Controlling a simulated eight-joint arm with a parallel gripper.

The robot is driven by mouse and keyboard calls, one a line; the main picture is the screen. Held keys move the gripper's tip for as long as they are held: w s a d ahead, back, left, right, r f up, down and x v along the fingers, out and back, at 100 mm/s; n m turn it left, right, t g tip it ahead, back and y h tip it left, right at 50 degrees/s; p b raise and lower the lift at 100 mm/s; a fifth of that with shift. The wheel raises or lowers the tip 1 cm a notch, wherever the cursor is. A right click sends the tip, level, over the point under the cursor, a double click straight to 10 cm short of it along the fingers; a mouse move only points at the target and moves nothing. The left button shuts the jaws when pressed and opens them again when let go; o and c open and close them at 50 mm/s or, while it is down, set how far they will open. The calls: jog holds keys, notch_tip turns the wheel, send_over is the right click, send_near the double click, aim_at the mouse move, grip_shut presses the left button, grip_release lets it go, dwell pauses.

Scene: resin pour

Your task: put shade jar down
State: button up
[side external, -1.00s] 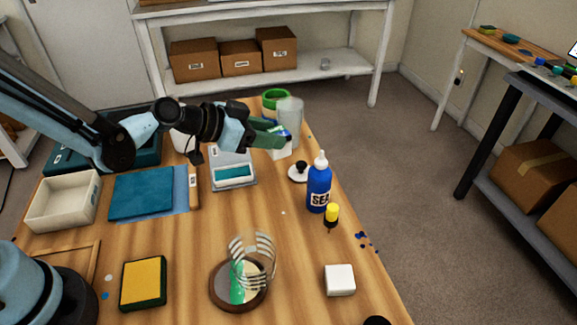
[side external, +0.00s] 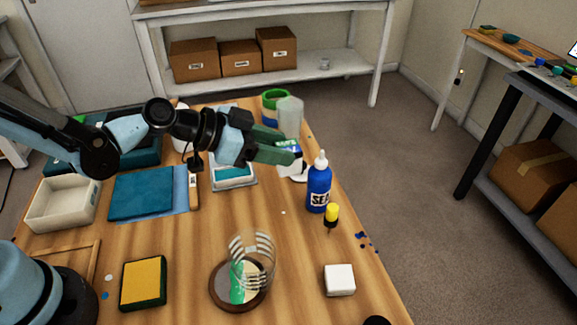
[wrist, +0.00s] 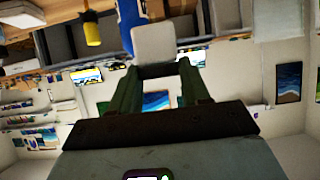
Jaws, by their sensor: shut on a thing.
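My gripper (side external: 288,151) is shut on a small pale jar with a dark part, which I take to be the shade jar (side external: 292,146). It is held above the table's right part, behind the blue bottle, and the fingers hide much of it. In the wrist view my gripper (wrist: 163,82) has its two green fingers around a dark part, with a pale body (wrist: 153,43) just beyond the tips.
A green-rimmed container (side external: 272,102) and a translucent cup (side external: 290,116) stand behind.

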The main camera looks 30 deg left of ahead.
jog(key=s+a+r+m+g+h, duration=0.1)
jog(key=s+a+m+g+h, duration=0.25)
jog(key=m+g, duration=0.55)
jog(key=shift+w+d+f, duration=0.1)
jog(key=shift+d+f, duration=0.05)
jog(key=shift+f, duration=1.4)
jog(key=shift+w+d+f, duration=0.1)
jog(key=shift+d+f, duration=0.05)
jog(key=shift+f, duration=1.45)
jog(key=shift+d+f, duration=0.15)
jog(key=shift+f, duration=1.4)
jog(key=o, duration=1.1)
jog(key=shift+f, duration=0.1)
